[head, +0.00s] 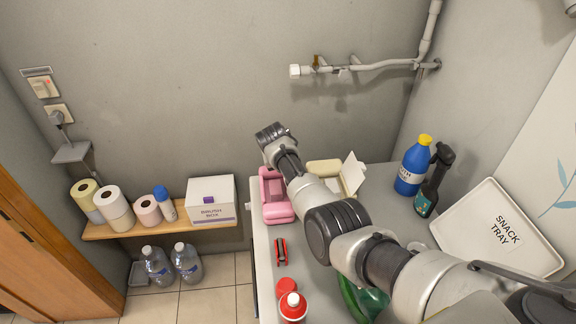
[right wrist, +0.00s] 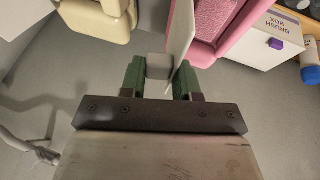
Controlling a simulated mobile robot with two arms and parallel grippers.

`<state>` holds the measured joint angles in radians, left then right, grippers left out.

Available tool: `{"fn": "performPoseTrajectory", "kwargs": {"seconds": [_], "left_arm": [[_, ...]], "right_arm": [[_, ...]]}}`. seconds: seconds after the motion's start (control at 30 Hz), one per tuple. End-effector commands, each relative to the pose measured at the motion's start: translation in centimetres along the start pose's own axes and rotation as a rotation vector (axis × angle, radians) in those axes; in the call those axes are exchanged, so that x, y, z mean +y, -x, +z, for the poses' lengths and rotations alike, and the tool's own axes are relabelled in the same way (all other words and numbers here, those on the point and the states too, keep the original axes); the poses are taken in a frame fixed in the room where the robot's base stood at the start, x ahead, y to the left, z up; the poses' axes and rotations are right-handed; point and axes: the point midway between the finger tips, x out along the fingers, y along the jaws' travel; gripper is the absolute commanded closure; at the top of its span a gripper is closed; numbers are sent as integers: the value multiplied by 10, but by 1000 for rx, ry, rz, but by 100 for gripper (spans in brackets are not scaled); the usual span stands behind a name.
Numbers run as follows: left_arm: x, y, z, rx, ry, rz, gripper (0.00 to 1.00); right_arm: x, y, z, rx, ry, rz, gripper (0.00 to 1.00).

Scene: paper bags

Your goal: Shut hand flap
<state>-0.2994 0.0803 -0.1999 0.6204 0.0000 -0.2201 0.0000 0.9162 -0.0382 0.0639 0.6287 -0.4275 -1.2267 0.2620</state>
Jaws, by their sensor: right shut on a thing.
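In the head view a pink open box (head: 274,209) stands on the grey counter, with a cream box (head: 324,168) to its right. A pale flap (head: 352,173) stands up at the cream box's right side. My right arm reaches over between the boxes, and its fingers are hidden there. In the right wrist view my right gripper (right wrist: 159,78) has green fingers around a small grey block (right wrist: 160,66) and a thin pale panel (right wrist: 181,30), seen nearly edge-on. The cream box (right wrist: 98,18) is left of the fingers and the pink box (right wrist: 221,30) right. My left gripper is not in view.
A blue bottle (head: 412,168), a dark spray bottle (head: 433,184) and a snack tray (head: 497,230) are at the right. A black-and-red item (head: 280,251) and a red bottle (head: 292,307) are on the counter's front. The brush box (head: 211,201) stands on a left shelf.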

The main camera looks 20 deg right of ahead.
Motion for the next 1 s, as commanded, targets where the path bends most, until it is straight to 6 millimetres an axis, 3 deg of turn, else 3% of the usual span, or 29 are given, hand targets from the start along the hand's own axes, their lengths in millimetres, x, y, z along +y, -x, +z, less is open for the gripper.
{"fn": "performPoseTrajectory", "kwargs": {"seconds": [0.37,0.4,0.5,0.83,1.0], "left_arm": [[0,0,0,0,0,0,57],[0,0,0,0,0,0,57],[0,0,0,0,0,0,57],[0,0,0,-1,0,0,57],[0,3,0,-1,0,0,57]], "right_arm": [[-1,0,0,-2,2,2,100],[-1,0,0,-2,2,2,62],[-1,0,0,-1,2,2,47],[-1,2,0,0,2,2,47],[-1,18,-1,3,2,1,47]]}}
